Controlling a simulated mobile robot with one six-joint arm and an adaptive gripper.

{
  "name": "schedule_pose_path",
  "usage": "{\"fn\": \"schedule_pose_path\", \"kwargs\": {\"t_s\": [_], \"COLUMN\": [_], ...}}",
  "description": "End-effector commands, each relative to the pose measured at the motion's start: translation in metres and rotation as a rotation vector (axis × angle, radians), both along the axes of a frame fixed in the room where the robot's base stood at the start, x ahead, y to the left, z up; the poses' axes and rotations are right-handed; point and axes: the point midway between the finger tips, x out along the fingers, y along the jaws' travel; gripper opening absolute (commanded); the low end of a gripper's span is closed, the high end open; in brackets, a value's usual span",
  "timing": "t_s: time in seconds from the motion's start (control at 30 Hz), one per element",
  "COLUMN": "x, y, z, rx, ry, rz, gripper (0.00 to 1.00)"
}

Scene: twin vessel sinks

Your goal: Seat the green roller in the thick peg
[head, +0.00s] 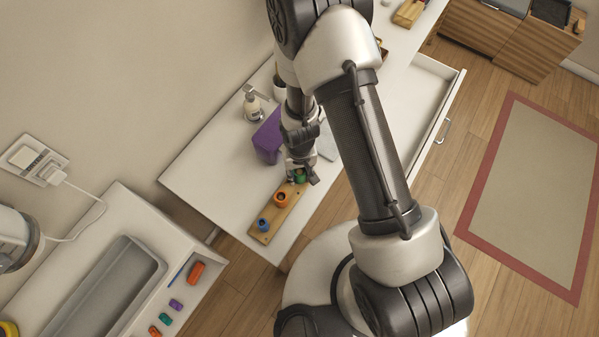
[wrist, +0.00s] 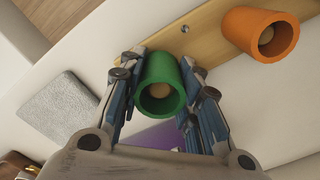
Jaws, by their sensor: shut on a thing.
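The green roller (head: 299,177) is a hollow cylinder at the far end of the wooden peg board (head: 272,219). My gripper (head: 301,180) is shut on it, with one finger on each side. In the wrist view the green roller (wrist: 149,103) faces me with its open end, and a tan round peg top (wrist: 160,90) shows inside its bore. The roller's lower end is hidden, so I cannot tell how far down it sits. An orange roller (wrist: 247,34) stands around another peg on the board, and a blue roller (head: 263,225) is at the near end.
A purple box (head: 267,137) stands close behind my gripper, and a grey pad (wrist: 67,112) lies beside it. A soap bottle (head: 252,104) is near the wall. An open drawer (head: 437,105) juts out at right. Several coloured pieces lie by the left basin (head: 115,285).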

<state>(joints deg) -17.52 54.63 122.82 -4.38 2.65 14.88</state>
Motion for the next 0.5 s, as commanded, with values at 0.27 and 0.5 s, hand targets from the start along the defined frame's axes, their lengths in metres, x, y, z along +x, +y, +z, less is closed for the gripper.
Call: {"fn": "schedule_pose_path", "kwargs": {"t_s": [0.27, 0.5], "x": [0.0005, 0.0003], "y": [0.0002, 0.0001], "z": [-0.0013, -0.0021], "rx": [0.0, 0.0], "ry": [-0.001, -0.001], "rz": [0.0, 0.001], "gripper": [0.22, 0.42]}}
